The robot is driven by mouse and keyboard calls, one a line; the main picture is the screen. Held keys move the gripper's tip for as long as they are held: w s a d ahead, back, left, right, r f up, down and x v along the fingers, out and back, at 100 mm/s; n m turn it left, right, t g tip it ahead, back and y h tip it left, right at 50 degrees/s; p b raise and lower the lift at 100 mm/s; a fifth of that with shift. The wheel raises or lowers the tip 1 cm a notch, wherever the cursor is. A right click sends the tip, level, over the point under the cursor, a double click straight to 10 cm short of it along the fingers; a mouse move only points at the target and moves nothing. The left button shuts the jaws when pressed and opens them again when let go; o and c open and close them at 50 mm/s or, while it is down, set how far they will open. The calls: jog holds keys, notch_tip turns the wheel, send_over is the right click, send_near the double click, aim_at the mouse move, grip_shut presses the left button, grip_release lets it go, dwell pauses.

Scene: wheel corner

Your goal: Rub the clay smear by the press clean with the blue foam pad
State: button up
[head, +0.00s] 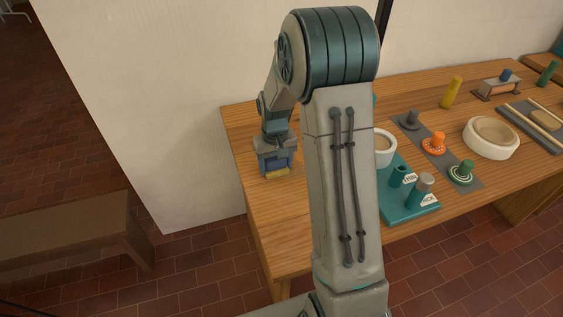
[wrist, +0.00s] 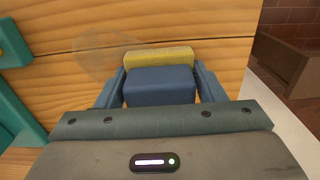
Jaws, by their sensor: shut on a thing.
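My gripper (wrist: 160,72) is shut on the blue foam pad (wrist: 160,86), which has a blue body and a yellow layer at its far edge. In the head view my gripper (head: 275,166) is low over the left end of the wooden table; whether the pad touches the wood is unclear. A faint greyish clay smear (wrist: 100,52) lies on the wood, left of the pad and close to its yellow edge. My arm hides the smear in the head view.
The table (head: 285,225) also bears a white bowl (head: 383,150), a teal stand (head: 408,207) with upright tools, a grey mat with several knobbed stamps, and a round white dish (head: 491,140).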

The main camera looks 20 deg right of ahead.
jog(key=shift+a+f, duration=0.1)
jog(key=shift+a, duration=1.55)
jog(key=shift+w, duration=0.9)
jog(key=shift+d, duration=3.65)
jog(key=shift+d+r, duration=0.2)
jog(key=shift+d, duration=3.3)
jog(key=shift+a+r+p, duration=0.2)
jog(key=shift+a+p, duration=0.05)
jog(key=shift+p, duration=0.15)
jog(key=shift+r+p, duration=1.8)
jog(key=shift+r, duration=1.05)
jog(key=shift+r+p, duration=1)
jog(key=shift+r, duration=0.5)
